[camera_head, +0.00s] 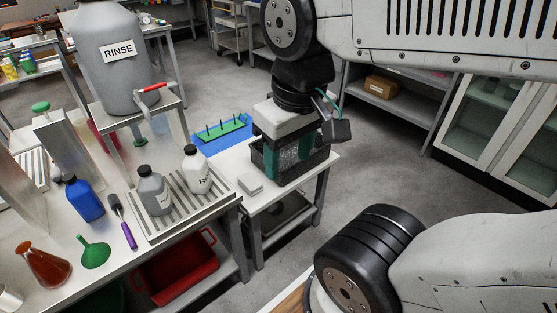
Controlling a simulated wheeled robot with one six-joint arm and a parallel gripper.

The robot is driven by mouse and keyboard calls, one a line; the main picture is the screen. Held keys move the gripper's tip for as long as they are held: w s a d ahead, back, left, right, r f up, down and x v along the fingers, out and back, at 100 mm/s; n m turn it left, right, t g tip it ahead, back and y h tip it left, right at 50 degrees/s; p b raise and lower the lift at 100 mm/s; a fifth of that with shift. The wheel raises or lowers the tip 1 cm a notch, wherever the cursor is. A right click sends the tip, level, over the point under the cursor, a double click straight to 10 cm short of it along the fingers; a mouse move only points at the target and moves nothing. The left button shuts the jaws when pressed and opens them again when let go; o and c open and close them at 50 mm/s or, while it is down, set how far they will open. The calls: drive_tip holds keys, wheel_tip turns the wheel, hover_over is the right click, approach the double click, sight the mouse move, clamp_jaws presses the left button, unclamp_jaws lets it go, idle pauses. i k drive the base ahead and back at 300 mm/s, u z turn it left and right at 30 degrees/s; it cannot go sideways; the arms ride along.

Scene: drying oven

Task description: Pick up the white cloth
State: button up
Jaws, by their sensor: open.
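A small folded white square that looks like the white cloth (250,183) lies flat on the small white side table, left of a dark mesh basket. My gripper (289,158) points down over the basket (290,178), its two green fingers spread apart. The fingertips are at or inside the basket, to the right of the cloth and apart from it. I see nothing held between the fingers, though the basket's wall and dark contents make their tips hard to see.
A blue tray with a green pegged rack (222,133) is at the back of the side table. Left of it, a bench holds a ribbed tray (190,205) with two bottles, a blue bottle (85,199), a green funnel (94,252) and a large RINSE container (113,65).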

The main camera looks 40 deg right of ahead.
sight(252, 186)
drive_tip(key=z, duration=1.6)
drive_tip(key=i, duration=0.9)
drive_tip(key=u, duration=1.05)
